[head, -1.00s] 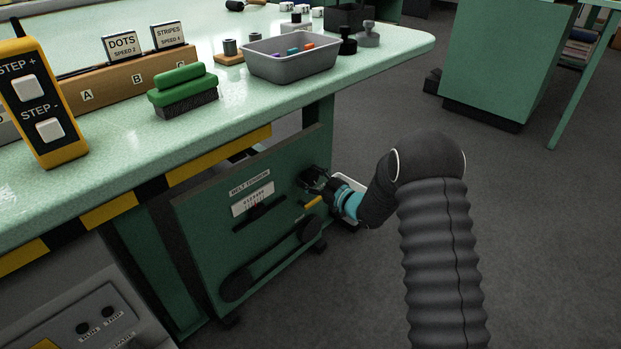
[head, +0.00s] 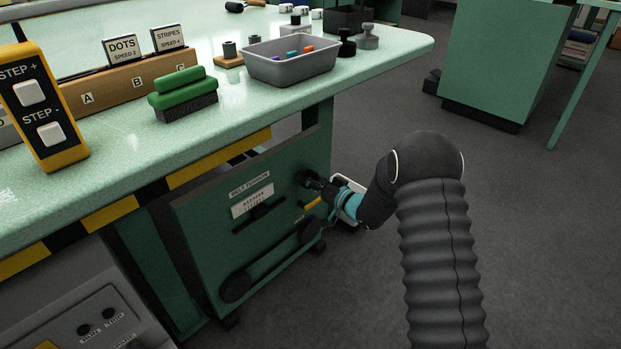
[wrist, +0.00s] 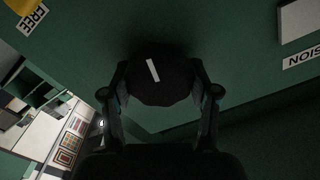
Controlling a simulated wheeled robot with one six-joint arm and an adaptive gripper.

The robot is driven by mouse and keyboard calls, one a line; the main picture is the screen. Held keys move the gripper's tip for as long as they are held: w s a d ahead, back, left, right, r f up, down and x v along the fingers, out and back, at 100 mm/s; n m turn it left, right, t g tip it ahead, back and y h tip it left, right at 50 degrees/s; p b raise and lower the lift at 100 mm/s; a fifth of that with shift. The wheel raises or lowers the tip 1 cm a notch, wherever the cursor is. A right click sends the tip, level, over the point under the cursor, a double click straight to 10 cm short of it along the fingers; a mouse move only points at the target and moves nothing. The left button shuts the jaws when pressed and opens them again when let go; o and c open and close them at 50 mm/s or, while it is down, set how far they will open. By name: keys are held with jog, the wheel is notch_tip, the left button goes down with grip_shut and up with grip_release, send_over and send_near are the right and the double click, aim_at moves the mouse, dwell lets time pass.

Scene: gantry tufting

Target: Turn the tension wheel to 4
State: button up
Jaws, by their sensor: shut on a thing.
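The tension wheel (wrist: 160,82) is a black round knob with a white pointer mark in the wrist view. It sits on the green belt tension panel (head: 215,240). My gripper (wrist: 160,98) is shut on the wheel, one finger on each side. In the head view my gripper (head: 318,183) is at the panel's upper right and mostly hides the wheel. The white mark is tilted a little off the line between the fingers and the panel. A white scale plate (head: 253,200) sits under the BELT TENSION label; its numbers are too small to read.
A yellow lever (head: 312,203) sticks out just below my gripper. A black belt cover (head: 270,262) runs low across the panel. The bench top (head: 240,107) overhangs the panel and holds a grey tray (head: 290,68) and a green brush (head: 182,92).

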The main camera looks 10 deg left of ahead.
jog(key=shift+w+r+m, duration=0.1)
jog(key=shift+m, duration=0.5)
jog(key=o, duration=1.2)
jog(key=shift+c, duration=0.2)
jog(key=shift+d, duration=0.1)
jog(key=v, duration=1.2)
